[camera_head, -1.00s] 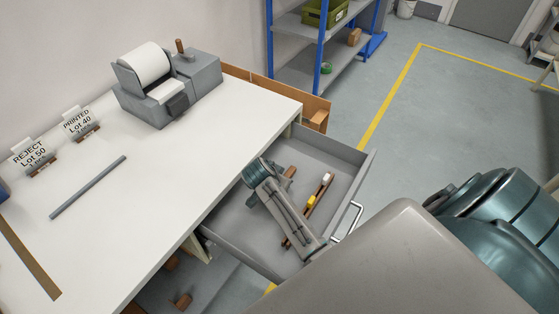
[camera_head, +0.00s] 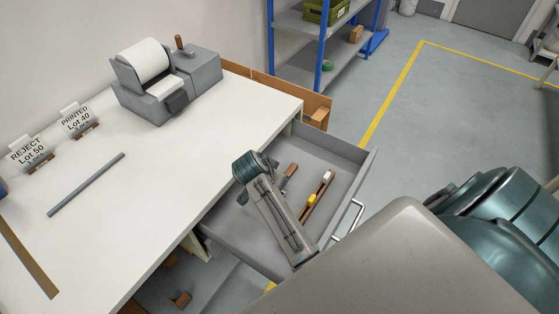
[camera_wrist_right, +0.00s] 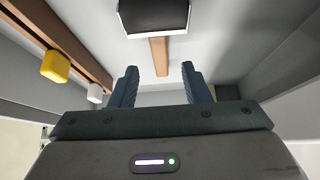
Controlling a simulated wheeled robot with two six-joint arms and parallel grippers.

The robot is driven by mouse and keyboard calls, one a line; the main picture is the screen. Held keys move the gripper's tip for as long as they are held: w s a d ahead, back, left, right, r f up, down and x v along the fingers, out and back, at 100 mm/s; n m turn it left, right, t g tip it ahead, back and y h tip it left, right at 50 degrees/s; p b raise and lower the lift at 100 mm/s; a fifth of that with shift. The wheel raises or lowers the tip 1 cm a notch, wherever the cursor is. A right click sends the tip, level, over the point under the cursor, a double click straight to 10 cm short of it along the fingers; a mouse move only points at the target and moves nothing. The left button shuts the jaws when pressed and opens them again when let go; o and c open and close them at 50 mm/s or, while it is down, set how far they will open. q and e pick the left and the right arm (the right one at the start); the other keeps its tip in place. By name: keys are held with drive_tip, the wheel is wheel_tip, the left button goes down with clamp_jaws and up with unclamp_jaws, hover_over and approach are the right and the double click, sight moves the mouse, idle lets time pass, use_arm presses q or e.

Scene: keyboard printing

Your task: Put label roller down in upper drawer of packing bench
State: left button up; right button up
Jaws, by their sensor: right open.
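The label roller has a dark head with a white edge (camera_wrist_right: 153,18) and a brown handle (camera_wrist_right: 160,55). It lies inside the open upper drawer (camera_head: 345,165); its brown handle also shows in the head view (camera_head: 290,171), beside my right wrist. In the head view my right forearm crosses over the drawer and hides the gripper fingers and part of the drawer floor. My left gripper is out of view.
A brown rail with a yellow block (camera_head: 312,199) and a white block (camera_head: 327,175) lies in the drawer. The printer (camera_head: 165,82), two lot signs and a grey bar (camera_head: 86,184) are on the white bench top. A blue shelf rack (camera_head: 321,50) stands behind.

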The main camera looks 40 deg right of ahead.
drive_tip(key=v, duration=0.6)
drive_tip(key=shift+a+r, duration=0.1)
idle(0.3)
